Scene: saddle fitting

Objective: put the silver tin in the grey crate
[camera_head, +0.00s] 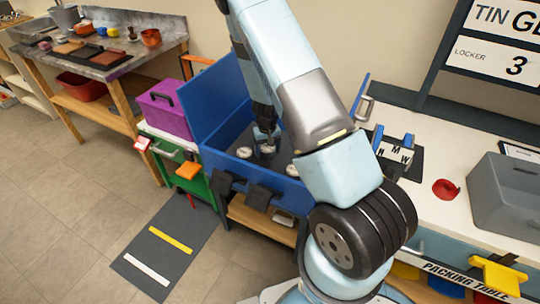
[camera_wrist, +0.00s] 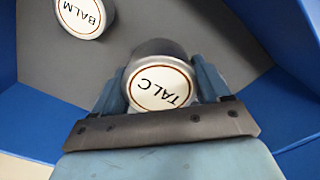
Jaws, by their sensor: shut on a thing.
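My gripper (camera_wrist: 160,98) is shut on a silver tin (camera_wrist: 158,86) with a round white lid marked TALC and a brown ring. One finger is on each side of it. In the head view my gripper (camera_head: 266,137) reaches down into the blue box (camera_head: 222,165), where the tin's lid (camera_head: 267,149) shows below it. I cannot tell whether the tin touches the box floor. A second tin (camera_wrist: 84,14), marked BALM, stands apart at upper left in the wrist view. The grey crate (camera_head: 502,212) stands on the white table at far right, partly cut off by the picture edge.
Other tins (camera_head: 243,152) stand in the box; its raised blue lid (camera_head: 215,90) and walls surround my gripper. On the packing table (camera_head: 437,218) are lettered blocks (camera_head: 393,152) and a red roll (camera_head: 446,189). A purple box (camera_head: 166,108) stands left.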

